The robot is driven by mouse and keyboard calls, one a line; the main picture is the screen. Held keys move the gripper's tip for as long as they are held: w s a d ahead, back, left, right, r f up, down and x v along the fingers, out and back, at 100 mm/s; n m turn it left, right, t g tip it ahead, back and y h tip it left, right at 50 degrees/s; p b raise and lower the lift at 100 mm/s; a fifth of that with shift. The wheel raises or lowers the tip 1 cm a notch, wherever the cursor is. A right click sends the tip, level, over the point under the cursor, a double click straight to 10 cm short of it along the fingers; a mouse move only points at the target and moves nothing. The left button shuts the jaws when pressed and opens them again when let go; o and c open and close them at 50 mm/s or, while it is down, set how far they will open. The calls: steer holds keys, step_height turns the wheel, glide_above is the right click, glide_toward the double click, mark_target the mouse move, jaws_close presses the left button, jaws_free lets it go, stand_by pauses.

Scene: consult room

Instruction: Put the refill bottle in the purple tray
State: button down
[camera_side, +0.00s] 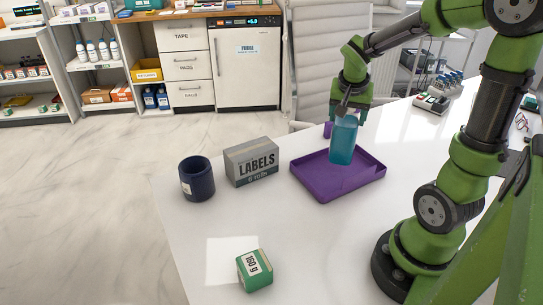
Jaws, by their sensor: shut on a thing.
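The refill bottle (342,142) is a translucent teal bottle, held upright by my gripper (349,111). My gripper is shut on its top end. The purple tray (311,184) is a shallow tray on the white table. The bottle shows in front of the tray's back part in this view. I cannot tell for sure whether its bottom touches the tray floor or hangs just above it. The tray's near and right parts look empty.
A grey LABELS box (251,163) stands left of the tray, with a dark blue cup (197,178) beside it. A small green box (254,271) sits near the front. A small purple thing (327,130) stands behind the tray. The table's front middle is clear.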

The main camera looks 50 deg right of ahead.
steer(key=shift+f, duration=2.45)
steer(key=shift+c, duration=0.4)
jaws_free()
steer(key=shift+f, duration=0.1)
steer(key=v, duration=1.2)
steer(key=s+a+r+n+t+y, duration=0.1)
steer(key=a+n+t+y, duration=0.1)
steer(key=a, duration=0.7)
steer(key=s+a+r+n+t+y, duration=0.1)
steer(key=s+a+n+t+y, duration=0.1)
steer(key=a+n, duration=0.5)
steer(key=a+t+y, duration=0.1)
steer(key=a+y, duration=0.1)
steer(key=shift+s+a+t, duration=0.25)
steer(key=shift+a+t, duration=0.05)
steer(key=shift+a, duration=0.05)
